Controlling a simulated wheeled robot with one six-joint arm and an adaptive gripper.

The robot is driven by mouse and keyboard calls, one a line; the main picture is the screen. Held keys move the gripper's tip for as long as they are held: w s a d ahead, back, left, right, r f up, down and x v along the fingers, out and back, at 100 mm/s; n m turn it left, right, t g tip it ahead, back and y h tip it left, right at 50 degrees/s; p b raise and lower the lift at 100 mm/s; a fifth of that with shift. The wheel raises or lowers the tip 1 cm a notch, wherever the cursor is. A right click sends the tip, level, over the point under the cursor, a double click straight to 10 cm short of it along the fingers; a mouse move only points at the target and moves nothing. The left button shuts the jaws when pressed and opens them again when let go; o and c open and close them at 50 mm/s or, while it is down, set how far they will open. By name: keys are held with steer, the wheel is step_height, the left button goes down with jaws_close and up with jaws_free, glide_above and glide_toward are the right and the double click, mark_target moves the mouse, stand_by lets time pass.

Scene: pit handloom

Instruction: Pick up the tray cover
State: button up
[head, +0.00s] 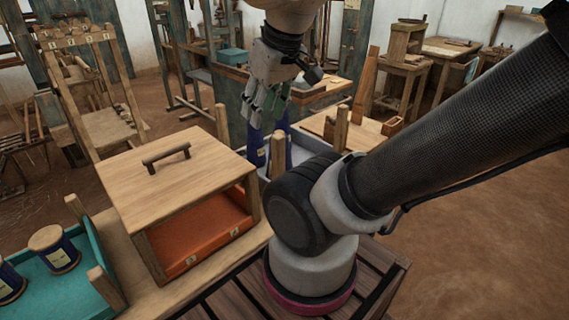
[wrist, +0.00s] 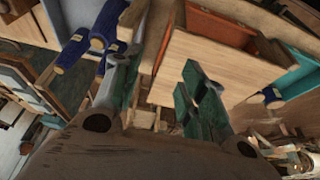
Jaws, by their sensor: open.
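The tray cover (head: 170,178), a pale wooden box-like lid with a dark bar handle (head: 166,156) on top, stands over an orange tray (head: 205,235) on the wooden bench. Its front is open and shows the orange inside. My gripper (head: 262,112) is open and empty, pointing down, beyond and to the right of the cover and above blue spools. In the wrist view the two fingers of my gripper (wrist: 160,78) are spread. A pale wooden panel that looks like the cover (wrist: 228,72) lies behind the right finger. I cannot make out the handle there.
A teal tray (head: 98,252) with blue spools (head: 60,256) is left of the cover. More blue spools (head: 256,146) stand in a grey tray under my gripper, partly hidden by my arm. Upright wooden posts (head: 341,128) rise nearby. Open floor lies at right.

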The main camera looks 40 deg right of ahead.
steer(key=shift+c, duration=0.3)
steer(key=n+g+y, duration=0.2)
steer(key=n+g, duration=0.3)
glide_toward(170, 162)
steer(key=s+d, duration=0.1)
steer(key=d, duration=0.1)
steer(key=s+d, duration=0.2)
steer(key=d, duration=0.1)
steer(key=s+d, duration=0.2)
steer(key=shift+s+d, duration=0.15)
steer(key=shift+d, duration=0.05)
steer(key=w+a+n, duration=0.1)
steer(key=w+a+n+y, duration=0.1)
steer(key=w+n, duration=0.1)
steer(key=w+a+n+g, duration=0.1)
steer(key=w+a+n, duration=0.1)
steer(key=shift+f+y, duration=0.25)
steer(key=shift+y, duration=0.05)
steer(key=a+f+n, duration=0.1)
steer(key=n, duration=0.1)
steer(key=s+a+f+n, duration=0.1)
steer(key=a+f+n, duration=0.1)
steer(key=n, duration=0.1)
steer(key=a+f+n+y, duration=0.1)
steer(key=a+n, duration=0.1)
steer(key=shift+s+a+f+n, duration=0.15)
steer(key=shift+s+f+n, duration=0.15)
steer(key=shift+f, duration=0.05)
